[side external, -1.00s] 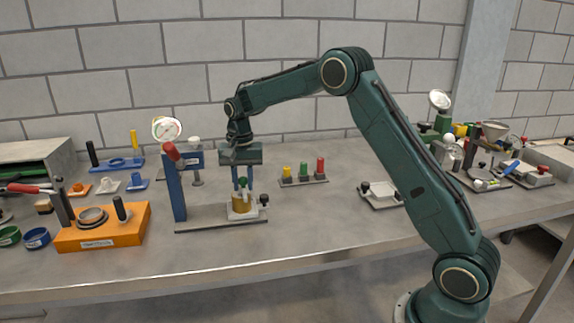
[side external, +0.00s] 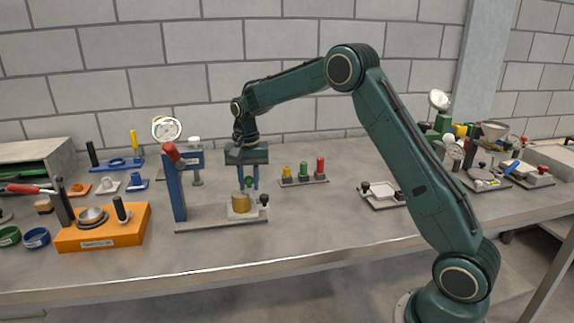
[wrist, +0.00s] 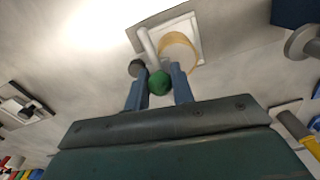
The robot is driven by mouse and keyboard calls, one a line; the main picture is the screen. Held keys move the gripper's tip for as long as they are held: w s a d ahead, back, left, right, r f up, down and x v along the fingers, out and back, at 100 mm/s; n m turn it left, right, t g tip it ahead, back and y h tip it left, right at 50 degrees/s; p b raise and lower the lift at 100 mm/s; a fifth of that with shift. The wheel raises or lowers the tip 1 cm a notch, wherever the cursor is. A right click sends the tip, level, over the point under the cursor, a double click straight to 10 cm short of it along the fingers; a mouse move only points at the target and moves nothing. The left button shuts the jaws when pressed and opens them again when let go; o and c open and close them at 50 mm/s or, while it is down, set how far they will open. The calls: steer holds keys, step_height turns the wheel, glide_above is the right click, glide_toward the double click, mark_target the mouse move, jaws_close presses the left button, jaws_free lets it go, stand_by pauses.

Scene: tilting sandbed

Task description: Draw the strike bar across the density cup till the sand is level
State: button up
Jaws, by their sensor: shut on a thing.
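The density cup (side external: 241,203) is a short brass-coloured cylinder upright on a pale square base. In the wrist view its round rim and tan top (wrist: 178,48) show at the upper middle; I cannot tell how level the sand is. My gripper (side external: 248,184) points down just right of and behind the cup. In the wrist view my gripper (wrist: 160,85) has its two blue fingers shut on the green knob (wrist: 158,84) of the strike bar. A pale bar (wrist: 147,42) runs from near the knob along the cup's side; its contact with the rim is unclear.
A blue press post (side external: 176,194) with a red handle and dial stands left of the cup. A black knob (side external: 264,199) sits close right of the cup. A rack of coloured pegs (side external: 304,180) lies to the right. An orange block (side external: 103,240) is at the left.

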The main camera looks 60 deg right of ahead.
steer(key=shift+r, duration=3)
